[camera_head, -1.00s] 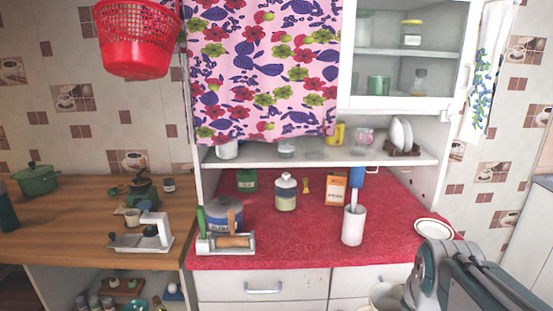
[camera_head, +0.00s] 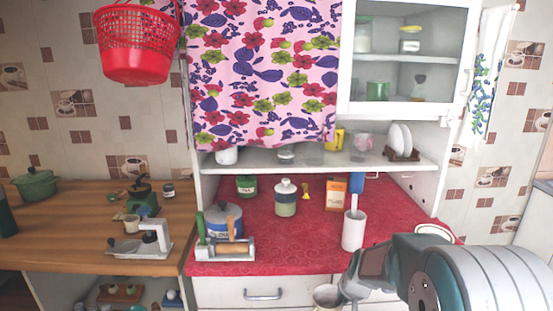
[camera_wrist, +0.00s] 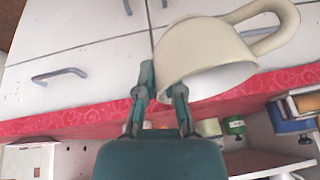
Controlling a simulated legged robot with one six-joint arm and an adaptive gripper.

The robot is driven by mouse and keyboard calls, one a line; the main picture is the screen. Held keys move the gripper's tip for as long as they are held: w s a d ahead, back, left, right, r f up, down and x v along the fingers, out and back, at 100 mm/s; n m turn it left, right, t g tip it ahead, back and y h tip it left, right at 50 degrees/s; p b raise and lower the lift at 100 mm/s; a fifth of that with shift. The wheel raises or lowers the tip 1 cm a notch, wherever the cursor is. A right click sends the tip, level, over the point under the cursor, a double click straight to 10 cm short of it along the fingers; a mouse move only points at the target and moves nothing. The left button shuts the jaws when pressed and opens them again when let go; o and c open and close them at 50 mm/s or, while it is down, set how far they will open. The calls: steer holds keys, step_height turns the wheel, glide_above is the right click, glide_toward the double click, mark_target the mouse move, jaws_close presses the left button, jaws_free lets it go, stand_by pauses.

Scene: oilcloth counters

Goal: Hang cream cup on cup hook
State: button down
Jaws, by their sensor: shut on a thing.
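The cream cup (camera_head: 327,296) is at the bottom edge of the head view, in front of the white drawers and below the red counter's front edge. My gripper (camera_head: 349,287) is at its right side. In the wrist view the cup (camera_wrist: 205,50) is large, and its loop handle points to the upper right, away from the fingers. My gripper (camera_wrist: 164,90) is shut on the cup's wall near the rim there. I cannot make out a cup hook for certain in either view.
The counter's front middle is clear.

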mark_target(332, 306)
steer(key=shift+n, duration=0.6)
steer(key=x, duration=0.4)
steer(key=a+x, duration=0.1)
steer(key=x, duration=0.1)
steer(key=shift+w+f, duration=0.1)
steer(key=shift+w, duration=0.15)
steer(key=s+f, duration=0.4)
steer(key=f, duration=0.1)
steer(key=shift+s+f, duration=0.25)
steer(key=shift+s, duration=0.05)
